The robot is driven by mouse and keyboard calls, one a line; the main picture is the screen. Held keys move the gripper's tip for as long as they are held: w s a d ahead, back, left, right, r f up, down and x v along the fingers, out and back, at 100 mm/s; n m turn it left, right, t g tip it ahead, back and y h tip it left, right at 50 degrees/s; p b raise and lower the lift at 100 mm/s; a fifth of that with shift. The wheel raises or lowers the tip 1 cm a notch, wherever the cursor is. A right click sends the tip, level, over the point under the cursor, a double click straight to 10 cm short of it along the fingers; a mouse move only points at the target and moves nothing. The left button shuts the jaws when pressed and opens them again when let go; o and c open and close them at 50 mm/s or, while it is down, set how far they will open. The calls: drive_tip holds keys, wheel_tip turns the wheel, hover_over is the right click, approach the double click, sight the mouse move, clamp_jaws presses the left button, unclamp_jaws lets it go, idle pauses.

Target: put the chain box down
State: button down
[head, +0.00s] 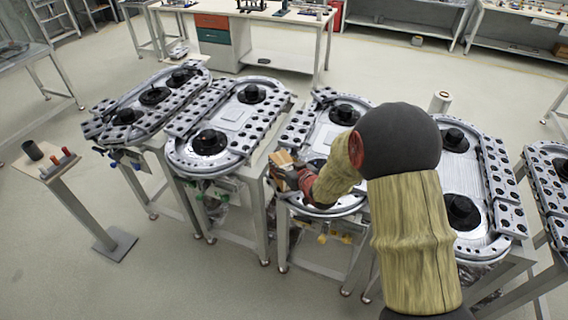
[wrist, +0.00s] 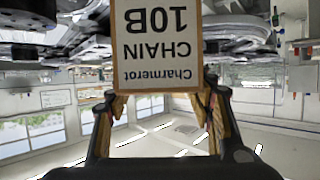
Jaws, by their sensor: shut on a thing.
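The chain box (wrist: 158,40) is a tan carton with a white label reading "Charmerot CHAIN 10B". It fills the top middle of the wrist view, with its print upside down like the rest of that view. In the head view the chain box (head: 282,158) is small and partly hidden by my gripper (head: 288,177). My gripper is shut on it, with one finger on each side in the wrist view. It is at the left edge of the third ring track from the left (head: 318,132). I cannot tell whether the box touches the track.
More ring tracks stand to the left (head: 228,120) and right (head: 480,185), with dark hubs and grey links. A small stand (head: 62,178) with a dark cup and red-tipped pieces is at far left. A workbench (head: 270,30) stands behind. My arm hides part of the tracks.

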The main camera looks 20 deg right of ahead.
drive_tip(key=c, duration=0.8)
unclamp_jaws()
drive_tip(key=shift+o, duration=0.2)
drive_tip(key=shift+r, duration=0.15)
drive_tip(key=s+d+r+m+g+h+p, duration=0.1)
drive_tip(key=s+d+r+g+h, duration=0.15)
drive_tip(key=s+r, duration=0.75)
drive_tip(key=s+d+r+m+g+h+p, duration=0.1)
drive_tip(key=s+d+r, duration=0.2)
drive_tip(key=s+r, duration=0.6)
drive_tip(key=s+a+r+g, duration=0.1)
drive_tip(key=s+a+g, duration=0.1)
drive_tip(key=s, duration=0.9)
drive_tip(key=s+a+r+g, duration=0.1)
drive_tip(key=s+a+g, duration=0.1)
drive_tip(key=s, duration=0.9)
drive_tip(key=shift+a+r+y, duration=0.3)
drive_tip(key=shift+a+y, duration=0.15)
drive_tip(key=shift+a, duration=0.3)
